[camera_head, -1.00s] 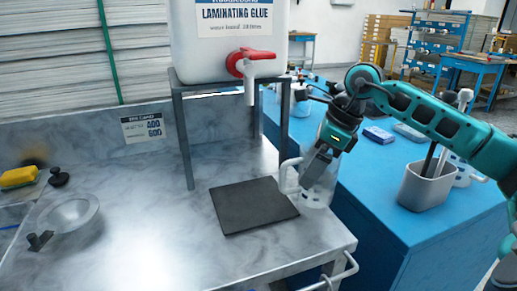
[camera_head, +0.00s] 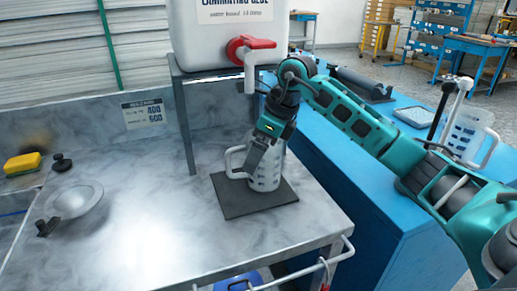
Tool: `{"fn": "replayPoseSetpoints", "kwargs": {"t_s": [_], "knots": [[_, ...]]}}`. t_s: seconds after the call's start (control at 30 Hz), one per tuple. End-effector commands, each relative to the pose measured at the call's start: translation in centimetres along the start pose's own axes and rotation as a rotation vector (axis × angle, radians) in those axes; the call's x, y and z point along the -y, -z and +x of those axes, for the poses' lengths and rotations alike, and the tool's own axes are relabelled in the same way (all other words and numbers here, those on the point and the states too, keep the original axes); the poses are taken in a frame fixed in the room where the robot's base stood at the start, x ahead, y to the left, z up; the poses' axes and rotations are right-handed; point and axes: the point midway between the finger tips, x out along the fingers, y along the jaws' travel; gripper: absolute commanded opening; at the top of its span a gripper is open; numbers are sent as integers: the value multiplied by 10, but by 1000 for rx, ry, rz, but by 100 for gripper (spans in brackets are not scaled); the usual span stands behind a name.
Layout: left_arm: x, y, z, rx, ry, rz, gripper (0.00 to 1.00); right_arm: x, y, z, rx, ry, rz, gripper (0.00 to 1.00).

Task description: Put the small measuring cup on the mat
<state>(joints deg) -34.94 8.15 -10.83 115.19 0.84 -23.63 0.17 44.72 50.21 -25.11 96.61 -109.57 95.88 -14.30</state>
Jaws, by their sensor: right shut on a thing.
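The small measuring cup (camera_head: 265,174) is a clear, upright cup with white markings and a white handle on its left. It stands on or just above the dark square mat (camera_head: 245,207), over the mat's upper right part; I cannot tell whether its base touches. My right gripper (camera_head: 256,163) comes in from above and is shut on the cup at its handle side, hiding part of its rim. The mat lies on the grey metal table under the tap. My left gripper is not in view.
A white glue tank (camera_head: 215,45) with a red-handled tap (camera_head: 249,52) stands above the mat on a metal frame. A funnel (camera_head: 75,202) and a yellow sponge (camera_head: 22,163) are at the left. Another measuring jug (camera_head: 468,135) stands on the blue bench (camera_head: 350,165).

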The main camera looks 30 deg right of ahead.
Motion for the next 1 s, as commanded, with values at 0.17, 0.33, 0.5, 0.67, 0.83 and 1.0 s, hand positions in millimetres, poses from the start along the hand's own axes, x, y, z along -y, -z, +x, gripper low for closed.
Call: {"fn": "replayPoseSetpoints", "kwargs": {"t_s": [0.17, 0.33, 0.5, 0.67, 0.83, 1.0], "knots": [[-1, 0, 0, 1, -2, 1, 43, 0, 0, 0, 3, 1, -1, 60], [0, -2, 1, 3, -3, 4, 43, 0, 1, 3, 4, 1, -1, 60], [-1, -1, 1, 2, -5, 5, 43, 0, 1, 2, 3, 1, -1, 100], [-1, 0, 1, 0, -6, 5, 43, 0, 1, 2, 3, 1, -1, 100], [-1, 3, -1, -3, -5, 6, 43, 1, -1, -9, 4, 2, -1, 100], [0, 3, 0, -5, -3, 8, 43, 2, 8, -33, 0, 4, 1, 100]]}}
